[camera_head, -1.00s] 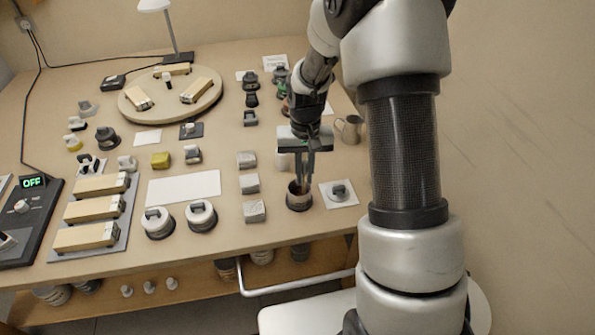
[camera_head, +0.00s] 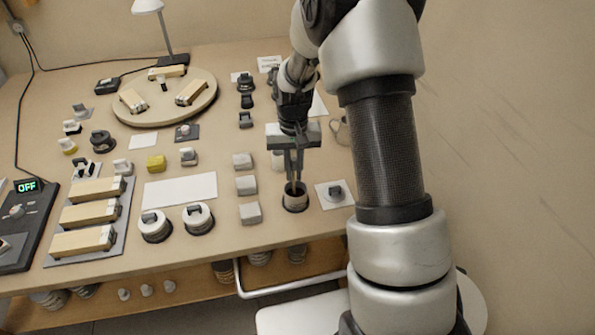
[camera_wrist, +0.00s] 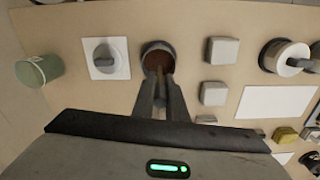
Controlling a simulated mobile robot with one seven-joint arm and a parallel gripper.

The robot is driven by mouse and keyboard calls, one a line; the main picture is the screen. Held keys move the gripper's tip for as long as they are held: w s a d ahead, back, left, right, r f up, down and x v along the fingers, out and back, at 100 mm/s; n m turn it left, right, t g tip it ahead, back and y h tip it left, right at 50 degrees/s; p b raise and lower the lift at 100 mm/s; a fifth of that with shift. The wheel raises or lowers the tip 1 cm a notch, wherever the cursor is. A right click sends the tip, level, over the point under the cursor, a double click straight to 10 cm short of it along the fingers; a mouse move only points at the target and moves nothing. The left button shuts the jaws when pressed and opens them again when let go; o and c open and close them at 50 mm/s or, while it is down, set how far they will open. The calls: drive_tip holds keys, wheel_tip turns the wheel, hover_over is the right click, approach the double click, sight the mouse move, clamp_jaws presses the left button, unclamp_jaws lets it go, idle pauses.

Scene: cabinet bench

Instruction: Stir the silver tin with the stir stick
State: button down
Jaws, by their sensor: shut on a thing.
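The silver tin (camera_head: 295,203) stands upright near the front edge of the bench, a round open metal tin that looks dark here. In the wrist view the tin (camera_wrist: 145,48) shows brown contents inside. My gripper (camera_head: 294,174) points down right above the tin. In the wrist view my gripper (camera_wrist: 160,98) is shut on the stir stick (camera_wrist: 160,73), a thin brown stick whose lower end reaches inside the tin's mouth. The stick's upper part is hidden between the fingers, and its tip is hard to make out.
A white card with a grey knob-like piece (camera_head: 335,193) lies just right of the tin. Pale blocks (camera_head: 250,213) stand in a column to its left. A greenish can (camera_wrist: 40,70) stands at the left in the wrist view. Lidded round pots (camera_head: 198,217) stand farther left.

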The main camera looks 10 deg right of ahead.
drive_tip(key=shift+s+d, duration=0.1)
drive_tip(key=shift+s, duration=0.45)
drive_tip(key=shift+r, duration=0.1)
wheel_tip(320, 180, up, 6)
drive_tip(key=p, duration=0.4)
drive_tip(key=shift+r, duration=0.15)
idle(0.8)
wheel_tip(320, 180, up, 5)
drive_tip(key=p, duration=0.4)
